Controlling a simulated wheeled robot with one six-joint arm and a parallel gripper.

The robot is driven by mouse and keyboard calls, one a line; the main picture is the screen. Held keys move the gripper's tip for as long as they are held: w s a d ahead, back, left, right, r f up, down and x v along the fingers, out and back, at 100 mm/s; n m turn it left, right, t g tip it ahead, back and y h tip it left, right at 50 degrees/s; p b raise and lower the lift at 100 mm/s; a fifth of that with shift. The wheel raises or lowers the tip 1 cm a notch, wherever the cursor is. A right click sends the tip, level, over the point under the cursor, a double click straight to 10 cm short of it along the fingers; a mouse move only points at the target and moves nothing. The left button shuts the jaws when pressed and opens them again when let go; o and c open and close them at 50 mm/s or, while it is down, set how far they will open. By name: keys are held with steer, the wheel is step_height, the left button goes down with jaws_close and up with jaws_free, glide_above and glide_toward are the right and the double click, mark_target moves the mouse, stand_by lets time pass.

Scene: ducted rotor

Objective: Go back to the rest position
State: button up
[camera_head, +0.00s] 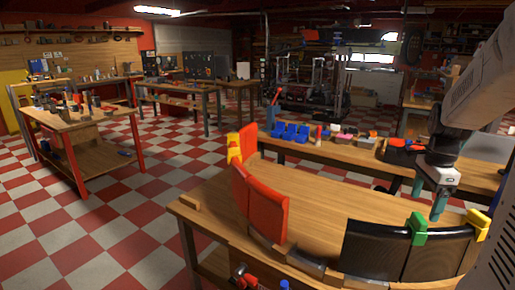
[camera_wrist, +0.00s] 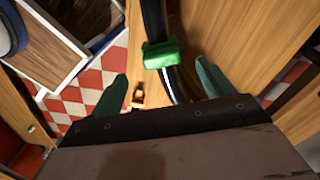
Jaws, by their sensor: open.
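My gripper (camera_head: 430,198) hangs at the right over the wooden workbench (camera_head: 325,190), pointing down. In the wrist view its two teal fingers (camera_wrist: 158,88) are spread apart, and I see nothing held between them. A green clip (camera_head: 418,228) sits on the top edge of the black curved panels (camera_head: 375,252), close below my gripper. The wrist view shows the green clip (camera_wrist: 160,53) on the dark panel edge, just beyond the fingertips. I cannot tell exactly how far the fingers are from it.
Orange-red curved panels (camera_head: 262,205) stand on the bench's left part, with a yellow piece (camera_head: 234,148) behind them. A yellow clip (camera_head: 480,222) is right of the green one. Blue bins (camera_head: 290,131) stand on the bench behind. The checkered floor at left is open.

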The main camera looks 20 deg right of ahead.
steer(key=shift+a+n, duration=0.1)
steer(key=shift+n, duration=0.4)
steer(key=s+a+n, duration=0.2)
steer(key=shift+f+n+g+y, duration=0.3)
steer(key=shift+f+n, duration=0.1)
steer(key=s+a+r+n, duration=0.2)
steer(key=a+n, duration=0.4)
steer(key=a, duration=0.3)
steer(key=s+a+r+n+t, duration=0.1)
steer(key=s+a+r+n, duration=0.1)
steer(key=s+a+n, duration=0.3)
steer(key=s+a+r+n+t, duration=0.1)
steer(key=s+a+r+n, duration=0.1)
steer(key=a+n, duration=0.6)
steer(key=s+a, duration=0.1)
steer(key=a, duration=0.5)
steer(key=shift+s, duration=0.35)
